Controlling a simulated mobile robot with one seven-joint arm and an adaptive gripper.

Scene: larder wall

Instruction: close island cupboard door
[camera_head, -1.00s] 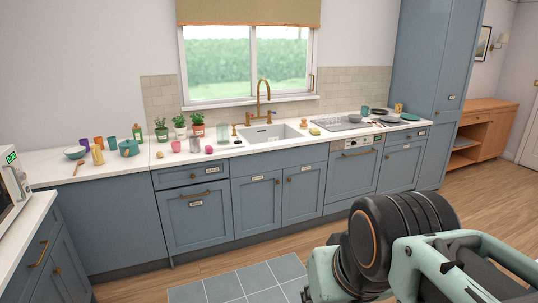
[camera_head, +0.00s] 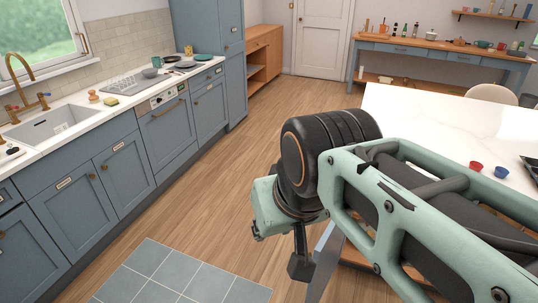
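The island's white top (camera_head: 425,108) shows at the right, with my pale green and black arm in front of it. A narrow blue-grey panel (camera_head: 324,262) stands upright below my arm, with a wood-coloured surface beside it. It looks like the island cupboard door standing open, but my arm hides most of it. My gripper (camera_head: 300,265) shows only as a dark part hanging below the wrist, close to the left of the panel. I cannot tell if they touch, or how the fingers are set.
A red cup (camera_head: 475,167) and a blue cup (camera_head: 501,172) stand on the island. Blue base cupboards (camera_head: 125,170) line the left wall. Wooden floor (camera_head: 225,180) lies clear between them and the island. A blue side table (camera_head: 440,60) stands at the back.

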